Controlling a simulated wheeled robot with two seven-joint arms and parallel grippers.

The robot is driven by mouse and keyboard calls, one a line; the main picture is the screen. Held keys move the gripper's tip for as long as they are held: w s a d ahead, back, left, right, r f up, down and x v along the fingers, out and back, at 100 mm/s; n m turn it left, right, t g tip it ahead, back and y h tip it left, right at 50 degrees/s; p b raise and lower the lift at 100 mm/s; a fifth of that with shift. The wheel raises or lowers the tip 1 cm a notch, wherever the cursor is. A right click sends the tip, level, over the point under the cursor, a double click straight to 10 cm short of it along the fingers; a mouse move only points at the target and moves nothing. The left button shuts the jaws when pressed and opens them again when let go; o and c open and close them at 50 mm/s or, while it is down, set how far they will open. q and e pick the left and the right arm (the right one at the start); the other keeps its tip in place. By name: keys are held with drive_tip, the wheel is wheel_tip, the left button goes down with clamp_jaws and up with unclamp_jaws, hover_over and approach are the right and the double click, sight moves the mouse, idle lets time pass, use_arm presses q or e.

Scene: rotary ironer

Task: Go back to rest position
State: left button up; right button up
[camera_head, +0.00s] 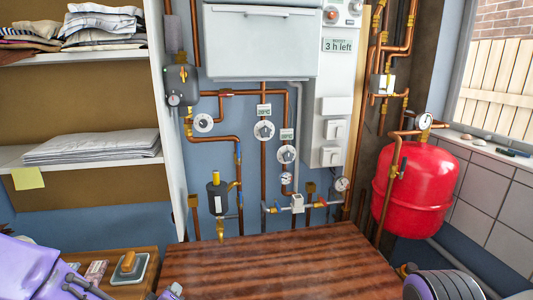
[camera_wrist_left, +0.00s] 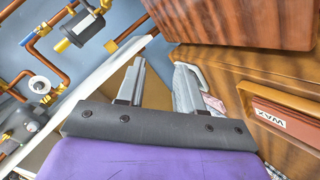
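My left gripper (camera_wrist_left: 152,78) shows in the left wrist view as two grey fingers on a dark bar with a purple body behind. The fingers stand apart with nothing between them. In the head view, my purple left arm (camera_head: 28,265) comes in at the lower left corner, beside the wooden counter. My right gripper cannot be made out in either view.
A striped wooden tabletop (camera_head: 285,268) fills the lower middle and is bare. A grey tray (camera_head: 142,272) lies left of it. Shelves hold folded cloth (camera_head: 92,146). Copper pipes, valves and a red tank (camera_head: 415,190) line the back and right.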

use_arm(q)
drive_tip(key=s+a+f+m+g+b, duration=0.1)
drive_tip(key=s+a+f+m+g, duration=0.1)
drive_tip(key=s+f, duration=1)
drive_tip(key=s+a+f+m+g+y, duration=0.1)
drive_tip(key=s+a+f+g, duration=0.3)
drive_tip(key=s+f, duration=0.9)
drive_tip(key=s+m+g, duration=0.1)
drive_tip(key=s+g, duration=0.1)
drive_tip(key=s, duration=0.5)
drive_tip(key=shift+f+g+b, duration=0.2)
drive_tip(key=shift+g+b, duration=0.15)
drive_tip(key=shift+g, duration=0.05)
